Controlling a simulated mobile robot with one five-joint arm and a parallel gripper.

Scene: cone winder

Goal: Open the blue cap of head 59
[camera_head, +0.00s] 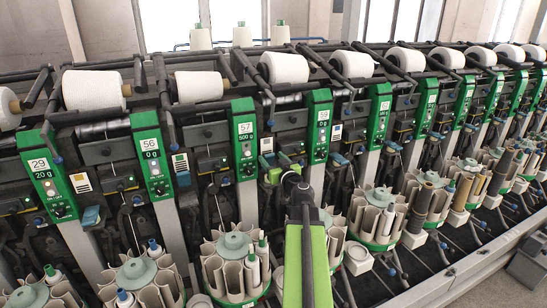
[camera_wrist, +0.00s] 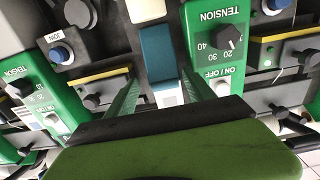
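Several green head panels stand in a row in the head view. I read 56 (camera_head: 152,160) and 57 (camera_head: 245,140). The panel right of 57 (camera_head: 319,125) and those further right have numbers too small to read surely, so I cannot pick out head 59. A blue cap (camera_wrist: 157,50) with a white part below it sits between two green panels in the wrist view, which is upside down. My gripper (camera_wrist: 160,92) is open, with its fingers apart on either side below the blue cap. In the head view, my gripper (camera_head: 272,168) is close to the machine, right of panel 57.
Other blue caps (camera_head: 182,175) (camera_head: 339,160) sit between panels. White yarn cones (camera_head: 283,68) lie along the top. Round magazines with tubes (camera_head: 235,250) stand below, close to my arm. In the wrist view, knobs and a yellow-edged box (camera_wrist: 92,80) flank the cap.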

